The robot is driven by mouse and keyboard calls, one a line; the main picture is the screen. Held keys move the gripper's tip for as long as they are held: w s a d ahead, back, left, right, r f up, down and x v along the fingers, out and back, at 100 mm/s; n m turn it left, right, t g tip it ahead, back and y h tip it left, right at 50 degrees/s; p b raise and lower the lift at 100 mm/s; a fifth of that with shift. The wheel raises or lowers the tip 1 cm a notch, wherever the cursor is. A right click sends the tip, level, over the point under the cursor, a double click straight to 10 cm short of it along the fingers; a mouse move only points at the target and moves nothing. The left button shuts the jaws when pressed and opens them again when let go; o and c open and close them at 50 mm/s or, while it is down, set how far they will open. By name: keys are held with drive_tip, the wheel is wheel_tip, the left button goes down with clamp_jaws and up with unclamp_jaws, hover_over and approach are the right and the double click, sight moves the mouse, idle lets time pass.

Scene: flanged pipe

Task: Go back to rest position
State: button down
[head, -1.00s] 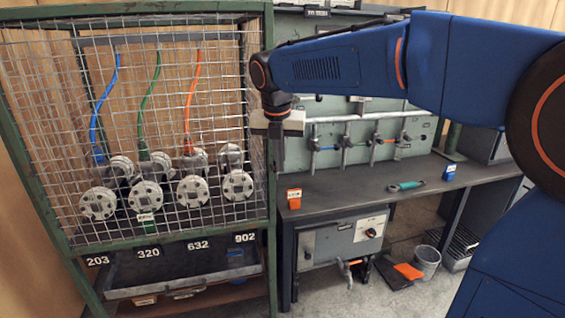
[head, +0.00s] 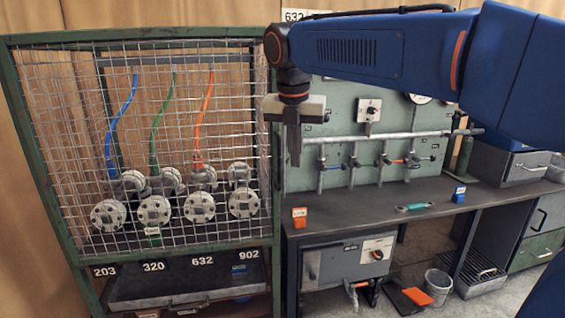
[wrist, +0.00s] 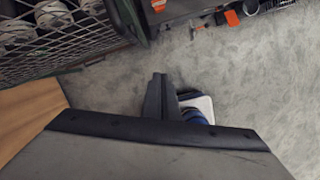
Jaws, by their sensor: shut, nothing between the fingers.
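My gripper (head: 295,152) hangs pointing down from my blue arm in the head view, in front of the bench panel and just right of the mesh cage. Its fingers are closed together and empty. In the wrist view my gripper (wrist: 163,85) shows its dark fingers together over bare grey floor. The flanged pipes (head: 155,210) sit in rows behind the wire mesh of the green-framed cage (head: 272,185), with blue, green and orange hoses above some of them.
A dark workbench (head: 365,214) stands right of the cage, carrying an orange box (head: 299,217), a teal tool (head: 413,207) and a blue box (head: 459,193). A pipe manifold (head: 385,136) runs along the panel. A bucket (head: 438,285) stands on the floor. The tray (head: 185,285) is under the cage.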

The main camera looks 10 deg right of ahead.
drive_tip(key=s+d+f+m, duration=0.5)
drive_tip(key=s+f+m, duration=0.3)
drive_tip(key=m, duration=0.2)
drive_tip(key=s+d+f+m+t, duration=0.1)
drive_tip(key=s+d+f+m, duration=0.4)
drive_tip(key=s+f+m, duration=0.3)
drive_tip(key=s+d+f+m+t+y, duration=0.1)
drive_tip(key=s+d+f+m, duration=0.4)
drive_tip(key=m, duration=0.8)
drive_tip(key=s+f, duration=0.3)
drive_tip(key=s, duration=0.1)
drive_tip(key=shift+s, duration=0.15)
